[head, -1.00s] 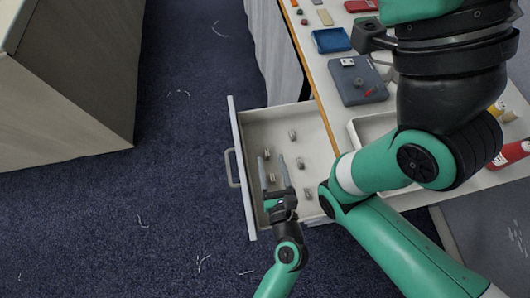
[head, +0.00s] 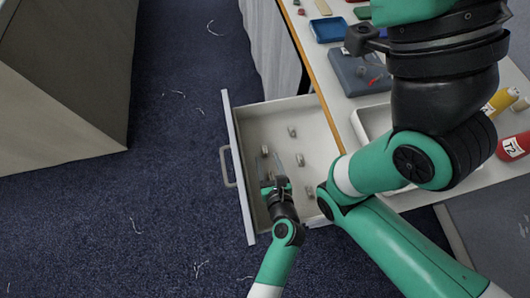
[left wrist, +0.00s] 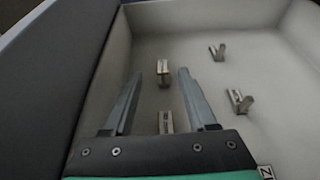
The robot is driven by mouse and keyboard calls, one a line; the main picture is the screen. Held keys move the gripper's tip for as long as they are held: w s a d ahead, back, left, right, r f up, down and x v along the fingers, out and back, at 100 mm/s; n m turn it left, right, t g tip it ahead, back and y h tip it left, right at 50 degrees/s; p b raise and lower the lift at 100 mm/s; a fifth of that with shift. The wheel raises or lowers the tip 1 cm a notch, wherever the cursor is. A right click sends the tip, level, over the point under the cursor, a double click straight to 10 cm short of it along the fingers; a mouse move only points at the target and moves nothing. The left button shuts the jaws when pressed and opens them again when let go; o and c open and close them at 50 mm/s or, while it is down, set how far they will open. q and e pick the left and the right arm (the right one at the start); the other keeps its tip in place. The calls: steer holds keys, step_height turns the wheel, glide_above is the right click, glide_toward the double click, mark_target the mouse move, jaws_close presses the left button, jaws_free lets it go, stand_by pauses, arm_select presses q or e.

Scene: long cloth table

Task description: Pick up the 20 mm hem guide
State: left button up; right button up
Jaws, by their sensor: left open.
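Several small metal hem guides lie in the open drawer (head: 252,208). In the head view, one guide (head: 291,131) is near the back, another (head: 300,159) is right of centre and one (head: 265,150) is at the left. My left gripper (head: 274,160) is open over the drawer, pointing inward. In the left wrist view, one guide (left wrist: 163,73) shows between the fingertips and another (left wrist: 165,122) between the fingers nearer the palm. Two more guides (left wrist: 217,52) (left wrist: 240,100) lie to the right. Their markings are too small to read. My right gripper is not in view.
The table above holds a grey device (head: 358,73), a blue tray (head: 328,29), a white tray (head: 372,118), and yellow (head: 500,101) and red (head: 514,146) bottles. My other arm covers much of the right side.

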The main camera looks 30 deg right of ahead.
mark_target(265, 151)
arm_select(q)
steer(key=shift+w+d+f+b, duration=0.25)
steer(key=shift+w+f+b, duration=0.3)
steer(key=shift+w, duration=0.1)
steer(key=shift+w+d+f+b, duration=0.2)
steer(key=shift+w+f+b, duration=0.25)
steer(key=shift+w+f, duration=0.15)
steer(key=shift+w+d, duration=0.1)
steer(key=shift+w, duration=0.2)
steer(key=shift+r, duration=0.2)
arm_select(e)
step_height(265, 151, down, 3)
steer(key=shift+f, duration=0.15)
arm_select(q)
jaws_close()
